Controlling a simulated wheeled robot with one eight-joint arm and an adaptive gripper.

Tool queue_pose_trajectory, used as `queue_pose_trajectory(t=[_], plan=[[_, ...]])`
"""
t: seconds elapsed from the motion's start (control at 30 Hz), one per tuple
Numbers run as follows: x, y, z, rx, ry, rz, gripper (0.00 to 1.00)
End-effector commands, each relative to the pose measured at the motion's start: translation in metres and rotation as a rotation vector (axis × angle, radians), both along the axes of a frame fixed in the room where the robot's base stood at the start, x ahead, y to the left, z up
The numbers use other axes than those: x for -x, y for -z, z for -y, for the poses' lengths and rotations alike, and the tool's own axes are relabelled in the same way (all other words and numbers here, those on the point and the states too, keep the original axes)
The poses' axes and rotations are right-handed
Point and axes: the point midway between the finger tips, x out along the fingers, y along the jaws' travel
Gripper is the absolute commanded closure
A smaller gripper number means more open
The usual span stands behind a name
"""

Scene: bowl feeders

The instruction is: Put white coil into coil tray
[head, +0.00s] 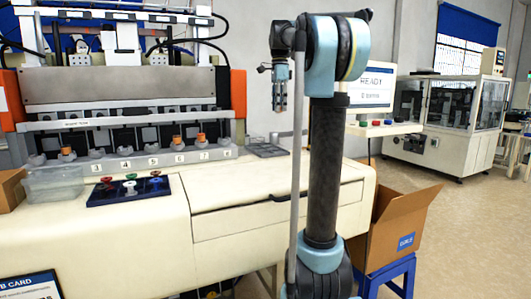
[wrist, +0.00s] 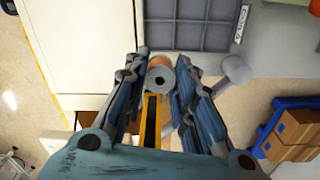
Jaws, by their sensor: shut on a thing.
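The white coil (wrist: 159,78) is held between the fingers of my gripper (wrist: 158,88) in the wrist view. Its pale round end has a dark hole, and orange winding shows behind it. In the head view my gripper (head: 281,104) hangs fingers down above the right part of the bench; the coil is too small to make out there. The coil tray (wrist: 237,24) is grey with several square compartments and lies beyond the fingertips at the top of the wrist view. It also shows on the bench in the head view (head: 266,152).
A winding machine (head: 120,88) with several numbered stations stands at left, some bearing orange coils. A dark holder (head: 100,197) with coloured bobbins and a clear bin (head: 53,184) are in front. A screen (head: 371,88) stands right of my arm. A cardboard box (head: 395,230) is lower right.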

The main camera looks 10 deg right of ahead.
Motion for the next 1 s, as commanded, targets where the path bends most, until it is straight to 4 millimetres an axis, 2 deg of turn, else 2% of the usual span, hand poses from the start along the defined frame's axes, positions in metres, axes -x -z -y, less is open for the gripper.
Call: queue_pose_trajectory(t=[0.27, 0.37, 0.67, 1.0], plan=[[0.000, 0.000, 0.004, 0.000, 0.005, 0.000, 0.92], [-0.001, 0.008, 0.005, 0.000, -0.021, -0.001, 0.92], [0.000, 0.063, 0.004, 0.001, -0.209, -0.006, 0.92], [0.001, 0.115, 0.004, 0.001, -0.231, -0.006, 0.92]])
